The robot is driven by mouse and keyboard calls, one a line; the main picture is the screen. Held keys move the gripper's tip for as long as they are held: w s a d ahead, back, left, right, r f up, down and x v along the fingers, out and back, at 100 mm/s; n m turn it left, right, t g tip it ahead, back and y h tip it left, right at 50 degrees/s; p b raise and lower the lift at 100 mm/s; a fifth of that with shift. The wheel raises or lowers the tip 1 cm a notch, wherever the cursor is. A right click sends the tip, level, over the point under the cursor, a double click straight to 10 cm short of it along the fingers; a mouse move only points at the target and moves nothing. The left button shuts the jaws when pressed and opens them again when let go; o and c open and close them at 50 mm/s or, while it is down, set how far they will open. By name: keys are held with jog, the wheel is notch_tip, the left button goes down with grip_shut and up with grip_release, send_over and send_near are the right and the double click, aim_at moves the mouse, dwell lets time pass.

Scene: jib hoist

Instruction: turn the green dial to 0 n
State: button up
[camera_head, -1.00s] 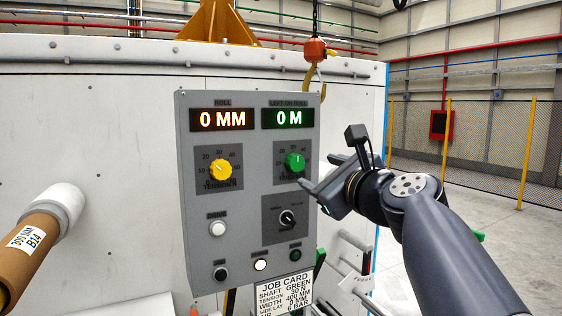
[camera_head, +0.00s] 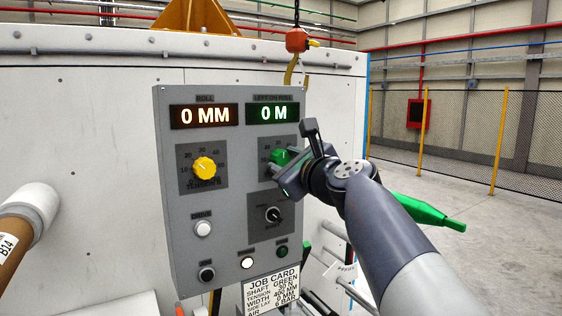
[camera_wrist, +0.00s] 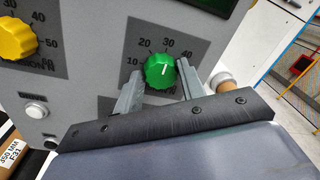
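The green dial (camera_head: 280,157) is on the grey control panel (camera_head: 174,262), below the green "0 M" display. In the wrist view the green dial (camera_wrist: 160,71) has its white mark pointing up and slightly right, near the 30 on its scale. My gripper (camera_head: 281,172) is at the dial and partly covers it in the head view. In the wrist view my gripper (camera_wrist: 159,72) is open, with one finger on each side of the dial. A small gap seems to show on both sides. The dial's 0 mark is not readable.
A yellow dial (camera_head: 204,168) is left of the green one. A black selector knob (camera_head: 273,215) sits below, with a white button (camera_head: 203,229) at lower left. A job card (camera_head: 271,286) hangs under the panel. A brown roll (camera_head: 14,240) juts out at left.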

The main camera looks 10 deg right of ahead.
jog(key=c, duration=0.5)
jog(key=shift+c, duration=0.2)
